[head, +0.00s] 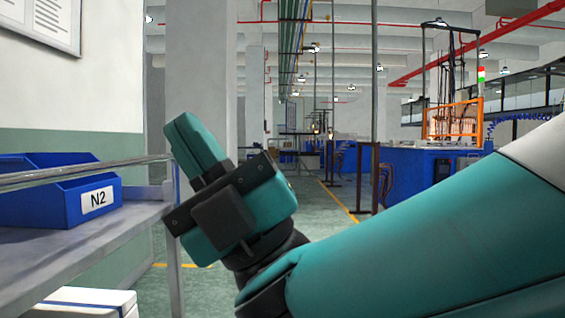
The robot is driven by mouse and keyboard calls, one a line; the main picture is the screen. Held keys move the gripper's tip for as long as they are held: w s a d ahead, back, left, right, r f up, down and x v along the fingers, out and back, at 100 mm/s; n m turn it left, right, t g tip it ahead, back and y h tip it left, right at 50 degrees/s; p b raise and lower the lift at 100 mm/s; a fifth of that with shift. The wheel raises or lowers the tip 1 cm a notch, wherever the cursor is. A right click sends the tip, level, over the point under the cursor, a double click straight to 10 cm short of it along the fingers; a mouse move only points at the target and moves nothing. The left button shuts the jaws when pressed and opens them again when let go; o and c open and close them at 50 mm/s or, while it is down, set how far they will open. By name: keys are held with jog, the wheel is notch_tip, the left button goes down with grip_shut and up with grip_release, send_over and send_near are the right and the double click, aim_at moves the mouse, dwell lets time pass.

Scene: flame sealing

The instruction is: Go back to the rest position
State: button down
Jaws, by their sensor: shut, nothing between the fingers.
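My gripper (188,135) is in the middle left of the head view, on the end of my teal arm. It is teal with a black bracket across it and points up and to the left. It is shut and holds nothing. It is in the air near the right end of a grey shelf (110,236). The bracket hides part of the gripper body, and the small gap between the fingers cannot be made out.
Blue bins (62,200), one labelled N2, stand on the shelf at left. A white box (85,302) is below. Blue machines (420,175) stand far back; the aisle floor is open.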

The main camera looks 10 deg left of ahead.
jog(key=w+d+f+m+t+h, duration=0.2)
jog(key=w+d+m+t+h, duration=0.3)
jog(key=w+m+t+h, duration=0.5)
jog(key=w+d+f+m+t+h, duration=0.35)
jog(key=w+m+t+h, duration=0.2)
jog(key=m+t, duration=0.85)
jog(key=w+d+f+m+g+h, duration=0.2)
jog(key=d+f+m+g+h, duration=0.5)
jog(key=f, duration=0.3)
jog(key=s+d+f+g+h, duration=0.1)
jog(key=s+d+f+g, duration=0.3)
jog(key=s, duration=0.4)
jog(key=s+d+f+g+h, duration=0.1)
jog(key=s+d+f+g, duration=0.35)
jog(key=s, duration=0.25)
jog(key=s+d+f+g+h, duration=0.1)
jog(key=s+d+f+g, duration=0.2)
jog(key=s+g, duration=0.35)
notch_tip(320, 180, up, 32)
jog(key=t+p, duration=0.2)
jog(key=p, duration=3)
jog(key=shift+s+a+r+p, duration=0.2)
jog(key=shift+s+r+p, duration=0.05)
jog(key=shift+s+p, duration=0.1)
jog(key=shift+n+y, duration=0.25)
jog(key=shift+n, duration=0.05)
